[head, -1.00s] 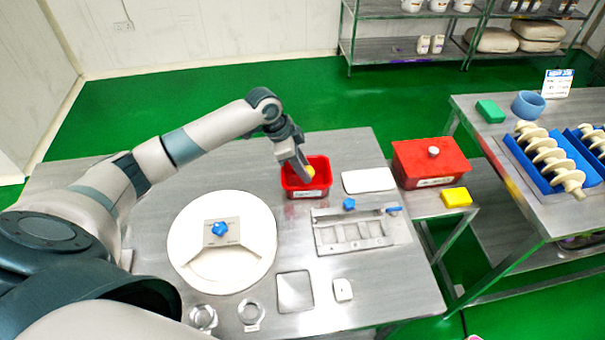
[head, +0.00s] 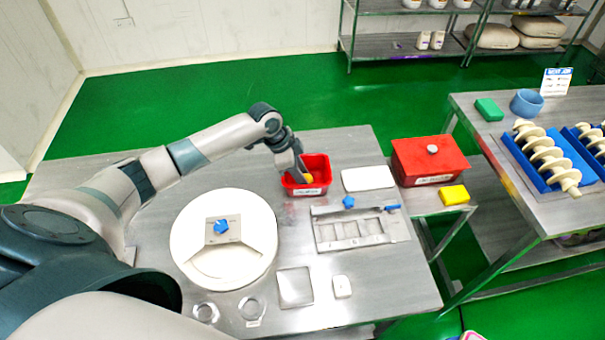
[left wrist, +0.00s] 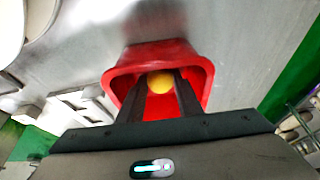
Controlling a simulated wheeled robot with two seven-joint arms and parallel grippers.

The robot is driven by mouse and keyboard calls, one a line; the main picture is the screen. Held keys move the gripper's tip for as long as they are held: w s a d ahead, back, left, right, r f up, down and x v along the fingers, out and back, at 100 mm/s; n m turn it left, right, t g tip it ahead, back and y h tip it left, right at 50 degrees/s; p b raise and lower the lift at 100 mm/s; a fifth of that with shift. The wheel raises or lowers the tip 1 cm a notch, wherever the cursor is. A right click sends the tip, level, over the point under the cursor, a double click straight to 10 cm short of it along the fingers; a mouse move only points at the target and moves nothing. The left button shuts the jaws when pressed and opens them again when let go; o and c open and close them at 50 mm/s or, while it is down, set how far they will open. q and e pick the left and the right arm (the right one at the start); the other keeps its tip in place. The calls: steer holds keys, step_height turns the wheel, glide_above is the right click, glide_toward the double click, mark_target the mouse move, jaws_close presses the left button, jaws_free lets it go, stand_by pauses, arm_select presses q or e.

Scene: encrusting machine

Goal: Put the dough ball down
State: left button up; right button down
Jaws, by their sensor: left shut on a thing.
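The dough ball (head: 308,178) is small and yellow. My left gripper (head: 303,174) is shut on it, pointing down into the open red bin (head: 320,163) on the steel table. In the left wrist view the ball (left wrist: 160,81) shows between the two dark fingertips, framed by the red walls of the bin (left wrist: 123,70). I cannot tell whether the ball touches the bin floor. My right gripper is in neither view.
A round white disc (head: 185,245) with a blue knob lies left of the bin. A white board (head: 368,178) and a steel slotted plate (head: 330,236) lie to its right. A lidded red box (head: 420,165) and a yellow block (head: 454,195) stand farther right.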

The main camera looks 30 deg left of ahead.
arm_select(q)
steer(key=o, duration=0.8)
steer(key=shift+f, duration=0.1)
steer(key=shift+o, duration=0.2)
steer(key=shift+r, duration=0.2)
steer(key=shift+a+r, duration=0.25)
steer(key=shift+r, duration=0.3)
steer(key=b+v, duration=0.2)
steer(key=v, duration=0.8)
steer(key=shift+s+r+b, duration=0.2)
steer(key=shift+r+b, duration=0.15)
